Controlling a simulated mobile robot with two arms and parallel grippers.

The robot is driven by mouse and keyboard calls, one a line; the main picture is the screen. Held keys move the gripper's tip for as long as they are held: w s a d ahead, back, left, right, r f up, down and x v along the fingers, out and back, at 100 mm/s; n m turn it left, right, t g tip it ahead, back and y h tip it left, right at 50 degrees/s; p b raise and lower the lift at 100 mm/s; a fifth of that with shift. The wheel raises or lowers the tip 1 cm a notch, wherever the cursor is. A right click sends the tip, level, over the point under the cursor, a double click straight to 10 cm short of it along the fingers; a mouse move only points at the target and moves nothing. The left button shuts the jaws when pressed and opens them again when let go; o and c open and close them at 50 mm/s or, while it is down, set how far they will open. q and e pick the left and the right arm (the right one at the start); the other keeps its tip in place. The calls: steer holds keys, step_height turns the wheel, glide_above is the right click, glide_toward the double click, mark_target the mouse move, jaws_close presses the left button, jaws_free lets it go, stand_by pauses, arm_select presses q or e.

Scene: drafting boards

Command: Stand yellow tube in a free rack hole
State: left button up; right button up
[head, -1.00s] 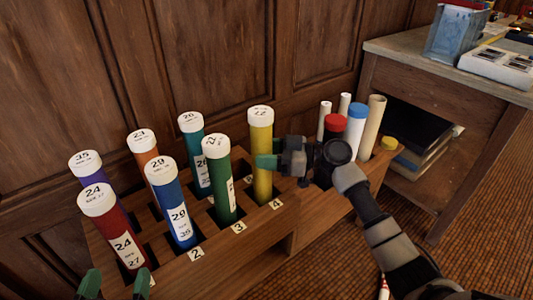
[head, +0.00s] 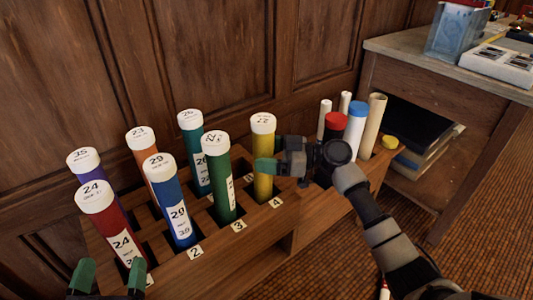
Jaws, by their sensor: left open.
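The yellow tube (head: 263,184), with a white cap, stands upright in the wooden rack (head: 220,250), its lower end down in the hole behind label 4. My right gripper (head: 267,166) reaches in from the right at the tube's upper part. One green fingertip crosses in front of the tube; the other finger is hidden, so I cannot tell whether it grips. My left gripper (head: 109,277) is open and empty at the bottom left, in front of the red tube (head: 115,228).
Blue (head: 175,205), green (head: 220,180), teal (head: 193,150), orange and purple tubes stand in the same rack. To the right, a wooden holder (head: 330,210) carries red-capped, blue-capped and pale rolls. A side table (head: 450,75) stands at the right.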

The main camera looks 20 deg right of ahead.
steer(key=shift+s+d+f, duration=0.1)
steer(key=shift+s+d, duration=0.1)
steer(key=shift+d, duration=0.3)
arm_select(q)
steer(key=shift+a+f+g, duration=0.1)
steer(key=shift+f+g, duration=0.5)
steer(key=shift+f, duration=0.05)
arm_select(e)
steer(key=v, duration=0.9)
steer(key=shift+s+d, duration=0.15)
steer(key=shift+d, duration=0.2)
